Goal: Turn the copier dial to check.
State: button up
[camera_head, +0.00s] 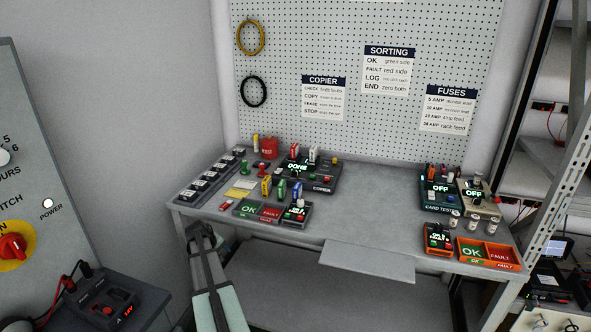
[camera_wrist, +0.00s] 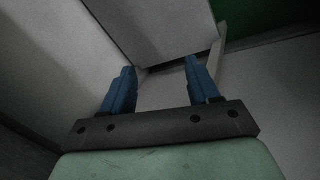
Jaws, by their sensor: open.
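The copier (camera_head: 318,187) is a dark box at the back middle of the workbench. Its lit display reads DONE, and cards stand upright in it. Its dial is too small to tell apart from the other controls on its top. My gripper (camera_head: 200,232) is at the bench's front left edge, well short of the copier, to its left and nearer the camera. In the wrist view my gripper (camera_wrist: 160,82) has its two blue fingers spread with nothing between them. The copier does not show there; only plain grey surfaces and a green patch do.
The workbench (camera_head: 345,232) holds green and red trays (camera_head: 257,211), a row of dark modules (camera_head: 210,178) at left, and a card tester (camera_head: 440,195) at right. An orange-edged tray (camera_head: 485,254) sits front right. The middle right of the benchtop is clear. A COPIER sign (camera_head: 324,98) hangs behind.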

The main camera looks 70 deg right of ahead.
jog(key=w+a+r+n+t+y, duration=0.1)
jog(key=w+r+t, duration=0.1)
jog(key=w+r, duration=0.5)
jog(key=w+a+r+t, duration=0.1)
jog(key=w+r, duration=0.1)
jog(key=w, duration=0.9)
jog(key=w+r+n+t+y, duration=0.1)
jog(key=w+r+t, duration=0.1)
jog(key=w+r, duration=0.5)
jog(key=w+d+r+t, duration=0.1)
jog(key=d+r, duration=0.9)
jog(key=d, duration=0.2)
notch_tip(320, 180, up, 12)
jog(key=r+m+g+y, duration=0.1)
jog(key=m+g+y, duration=0.2)
jog(key=m+g, duration=0.3)
send_over(296, 170)
jog(key=shift+m+t, duration=0.3)
notch_tip(296, 170, down, 14)
jog(key=shift+a+r, duration=0.15)
jog(key=shift+r, duration=0.1)
jog(key=shift+c, duration=0.3)
